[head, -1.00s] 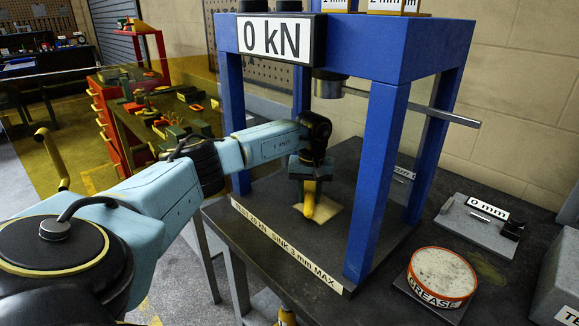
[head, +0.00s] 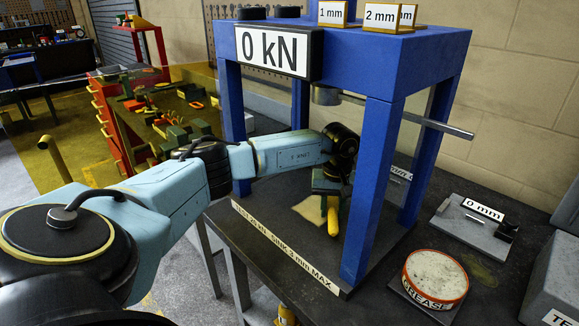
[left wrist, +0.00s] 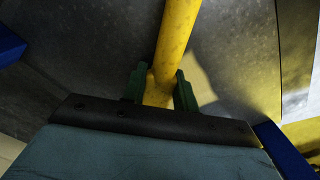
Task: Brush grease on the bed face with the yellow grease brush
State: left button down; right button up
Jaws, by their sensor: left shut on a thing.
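My left gripper (head: 329,188) reaches between the posts of the blue press frame (head: 377,170) and is shut on the yellow grease brush (head: 334,214). In the left wrist view, the brush (left wrist: 177,45) stands between the two green fingers (left wrist: 161,88) of my left gripper. The brush's tip is hidden. The dark bed face (head: 285,228) lies under the gripper, with a pale cream patch (head: 309,212) on it to the left of the brush. I cannot tell whether the brush touches the bed. My right gripper is not in view.
An open grease tin (head: 436,275) stands on the bench right of the press. Behind it is a 0 mm block (head: 474,223). A grey box (head: 556,285) stands at the right edge.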

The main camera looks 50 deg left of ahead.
aim_at(332, 205)
pick_arm(q)
jog(key=shift+a+r+p, duration=0.1)
jog(key=shift+r+p, duration=2)
jog(key=shift+r, duration=1.65)
